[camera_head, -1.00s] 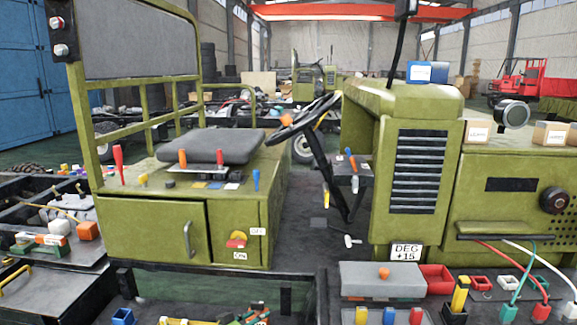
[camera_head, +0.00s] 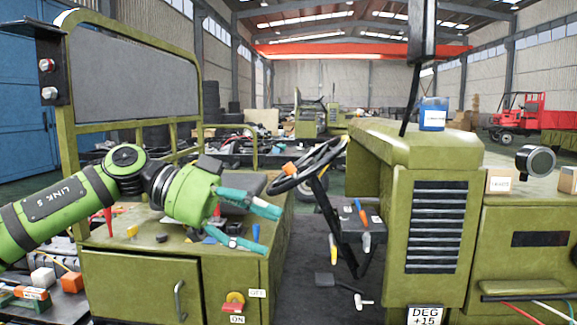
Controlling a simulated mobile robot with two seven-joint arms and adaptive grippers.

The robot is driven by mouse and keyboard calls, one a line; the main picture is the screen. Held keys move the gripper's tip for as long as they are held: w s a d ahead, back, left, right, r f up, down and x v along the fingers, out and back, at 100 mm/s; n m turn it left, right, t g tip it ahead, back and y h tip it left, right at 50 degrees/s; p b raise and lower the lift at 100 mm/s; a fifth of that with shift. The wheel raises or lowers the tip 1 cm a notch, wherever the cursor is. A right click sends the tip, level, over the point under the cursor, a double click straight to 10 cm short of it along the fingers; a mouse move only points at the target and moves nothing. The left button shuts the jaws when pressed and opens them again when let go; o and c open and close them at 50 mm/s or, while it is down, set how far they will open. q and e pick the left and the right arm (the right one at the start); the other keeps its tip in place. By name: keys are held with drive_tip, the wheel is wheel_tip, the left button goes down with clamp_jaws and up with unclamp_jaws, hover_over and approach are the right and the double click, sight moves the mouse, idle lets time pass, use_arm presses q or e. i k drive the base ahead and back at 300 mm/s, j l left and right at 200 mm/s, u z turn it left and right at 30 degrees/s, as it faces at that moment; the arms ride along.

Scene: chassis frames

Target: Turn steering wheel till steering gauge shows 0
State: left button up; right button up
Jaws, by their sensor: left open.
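The dark steering wheel (camera_head: 306,167) is tilted on its column between the seat box and the green engine housing. An orange knob (camera_head: 289,168) sits on the left of its rim. My left gripper (camera_head: 273,228) reaches in from the left over the seat box. Its teal fingers are spread, with nothing between them, and it is apart from the wheel, to the left of and below it. My right gripper is not in view.
The seat (camera_head: 240,192) is partly hidden behind my left gripper. Small levers, including a blue one (camera_head: 256,232), stand on the seat box (camera_head: 140,285). A panel with levers (camera_head: 362,222) is beside the steering column. The seat guard (camera_head: 131,75) rises at the left.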

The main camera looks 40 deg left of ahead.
sight(308, 166)
drive_tip(key=i+j, duration=1.3)
drive_tip(key=j, duration=0.25)
